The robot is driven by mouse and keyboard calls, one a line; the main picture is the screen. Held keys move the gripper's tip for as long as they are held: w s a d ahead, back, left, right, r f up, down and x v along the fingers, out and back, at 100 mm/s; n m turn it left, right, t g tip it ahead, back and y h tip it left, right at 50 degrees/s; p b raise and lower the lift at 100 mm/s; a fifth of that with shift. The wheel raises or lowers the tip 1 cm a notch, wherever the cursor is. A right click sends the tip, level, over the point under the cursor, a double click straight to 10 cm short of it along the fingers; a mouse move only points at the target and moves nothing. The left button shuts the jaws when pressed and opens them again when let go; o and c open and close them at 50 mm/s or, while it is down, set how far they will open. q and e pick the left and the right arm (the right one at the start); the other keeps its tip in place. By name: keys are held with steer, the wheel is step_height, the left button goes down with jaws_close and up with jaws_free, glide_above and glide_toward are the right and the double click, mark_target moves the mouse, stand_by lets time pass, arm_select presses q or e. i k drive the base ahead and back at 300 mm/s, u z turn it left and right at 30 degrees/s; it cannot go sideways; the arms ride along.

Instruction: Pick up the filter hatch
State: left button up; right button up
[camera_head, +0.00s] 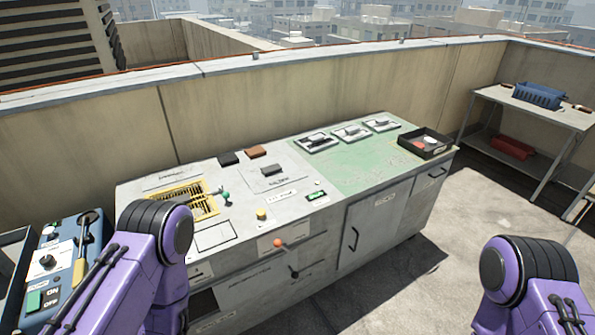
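A grey bench (330,205) with a green area at its right stands in front of me. A flat grey plate with a dark handle (270,170) lies in the middle of its top; it may be the filter hatch, but its label is too small to read. A yellow-framed opening with a grille (182,199) is to its left, partly hidden by my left arm. Several small light plates with handles (350,131) lie in a row at the back right. My purple arms show at lower left and lower right, apart from the plates. Neither gripper shows.
A green-knobbed lever (225,195) and a yellow button (261,214) stand near the plate. A black tray (425,142) sits at the bench's right end. A blue control box (65,260) is at left. A side table (540,110) holds a blue crate (538,95).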

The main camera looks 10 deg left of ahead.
mark_target(265, 176)
steer(key=z, duration=0.6)
steer(key=i, duration=1.4)
steer(key=u, duration=0.6)
